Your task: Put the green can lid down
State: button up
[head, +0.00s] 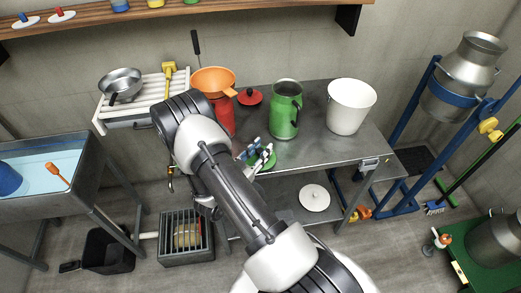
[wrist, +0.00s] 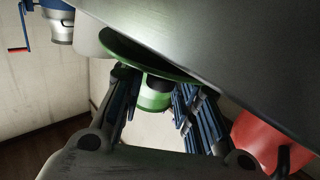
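The green can lid (wrist: 140,54) is a dark green disc, seen nearly edge-on in the wrist view. In the head view the lid (head: 267,162) is at the front edge of the metal table, left of and in front of the green can (head: 285,112). My gripper (wrist: 157,92) has one finger on each side of the lid's dark knob and appears shut on it. In the head view my gripper (head: 255,150) is over the lid and hides part of it. I cannot tell whether the lid touches the table top. The green can stands upright.
An orange funnel (head: 212,80) sits on a red can (head: 224,118) behind my arm. A red lid (head: 250,96) lies behind, and a white bucket (head: 351,106) stands on the right. The table top (head: 325,150) is bare at the front right. A white lid (head: 314,197) lies on the lower shelf.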

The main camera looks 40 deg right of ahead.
jog(key=shift+o, duration=0.8)
